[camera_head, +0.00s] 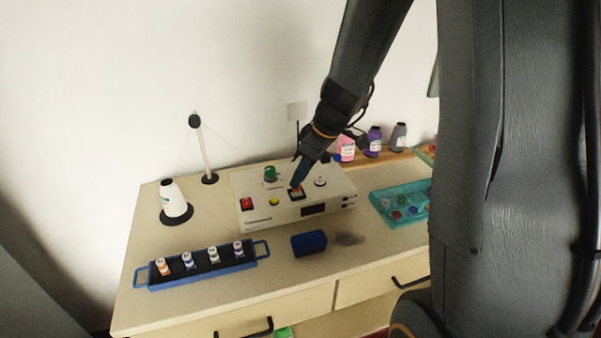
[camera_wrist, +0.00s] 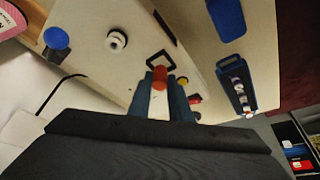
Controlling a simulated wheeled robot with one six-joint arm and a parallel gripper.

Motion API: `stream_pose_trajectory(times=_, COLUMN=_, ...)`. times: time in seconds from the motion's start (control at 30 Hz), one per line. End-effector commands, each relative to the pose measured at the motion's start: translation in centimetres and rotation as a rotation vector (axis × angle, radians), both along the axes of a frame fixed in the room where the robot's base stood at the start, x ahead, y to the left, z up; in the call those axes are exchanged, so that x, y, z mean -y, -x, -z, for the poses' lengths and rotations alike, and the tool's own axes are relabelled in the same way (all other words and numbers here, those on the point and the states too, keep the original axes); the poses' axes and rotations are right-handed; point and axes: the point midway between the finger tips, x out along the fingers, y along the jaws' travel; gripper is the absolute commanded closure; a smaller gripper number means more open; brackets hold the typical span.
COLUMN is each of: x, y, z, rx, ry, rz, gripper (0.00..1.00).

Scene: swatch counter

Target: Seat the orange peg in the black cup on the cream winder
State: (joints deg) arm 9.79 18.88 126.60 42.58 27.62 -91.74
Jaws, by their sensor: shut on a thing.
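The cream winder (camera_head: 280,215) is a low box on the counter, with its top also in the wrist view (camera_wrist: 92,48). The black cup (camera_wrist: 160,58) shows as a square black rim on the winder's top; it also shows in the head view (camera_head: 297,196). My gripper (camera_head: 298,183) reaches down over the cup, and its two fingers (camera_wrist: 161,92) are shut on the orange peg (camera_wrist: 160,76). The peg is at the near edge of the cup in the wrist view. I cannot tell whether its lower end is inside the cup.
A green knob (camera_head: 270,173), red switch (camera_head: 246,203), yellow button (camera_head: 274,201) and white knob (camera_head: 320,181) stand on the winder. A blue block (camera_head: 309,242), blue spool rack (camera_head: 205,272) and teal tray (camera_head: 385,211) lie around it. The front-right counter is clear.

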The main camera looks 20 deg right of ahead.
Motion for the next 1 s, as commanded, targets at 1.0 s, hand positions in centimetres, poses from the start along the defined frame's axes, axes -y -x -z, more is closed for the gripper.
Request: stream_pose_trajectory(times=1.0, x=0.0, y=0.0, z=1.8, rx=0.0, ry=0.0, rz=0.0, gripper=1.0)
